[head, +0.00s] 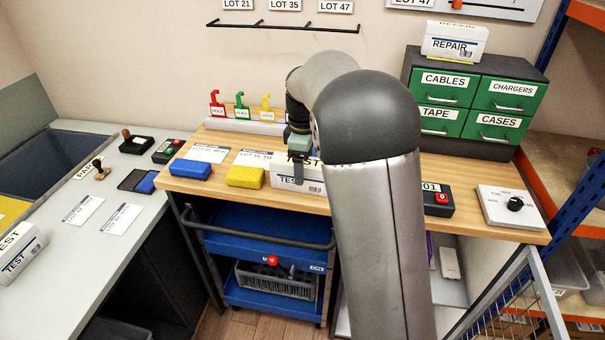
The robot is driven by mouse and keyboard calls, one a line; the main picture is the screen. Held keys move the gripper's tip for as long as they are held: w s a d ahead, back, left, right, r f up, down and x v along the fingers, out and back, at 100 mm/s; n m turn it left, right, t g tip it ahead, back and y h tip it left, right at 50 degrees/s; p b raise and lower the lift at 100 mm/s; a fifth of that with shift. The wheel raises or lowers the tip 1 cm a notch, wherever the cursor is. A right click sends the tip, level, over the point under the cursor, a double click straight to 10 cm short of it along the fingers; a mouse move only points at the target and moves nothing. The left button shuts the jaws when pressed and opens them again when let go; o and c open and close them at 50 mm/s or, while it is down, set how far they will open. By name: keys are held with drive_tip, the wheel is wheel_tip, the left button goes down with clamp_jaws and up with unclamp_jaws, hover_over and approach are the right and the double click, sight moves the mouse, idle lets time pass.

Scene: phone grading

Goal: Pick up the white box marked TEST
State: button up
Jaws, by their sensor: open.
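A white box marked TEST (286,179) stands on the wooden bench, just right of the yellow block. My gripper (299,182) is over this box, its jaws pointing down at the box top. The jaws are open. My arm hides the right part of the box, and I cannot tell whether the fingers touch it. Another white box marked TEST (22,250) lies on the grey counter at the far left, partly cut off by the picture edge.
A yellow block (245,177) and a blue block (191,169) are left of the box. Red, green and yellow tags (241,106) stand behind. Green drawers (437,119) carry a white REPAIR box (453,43). A dial box (508,207) is at the bench's right end.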

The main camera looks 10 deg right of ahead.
drive_tip(key=f, duration=0.5)
drive_tip(key=shift+w+p, duration=0.35)
drive_tip(key=shift+w, duration=0.05)
drive_tip(key=c, duration=1.2)
drive_tip(key=shift+c, duration=0.3)
drive_tip(key=shift+r, duration=0.15)
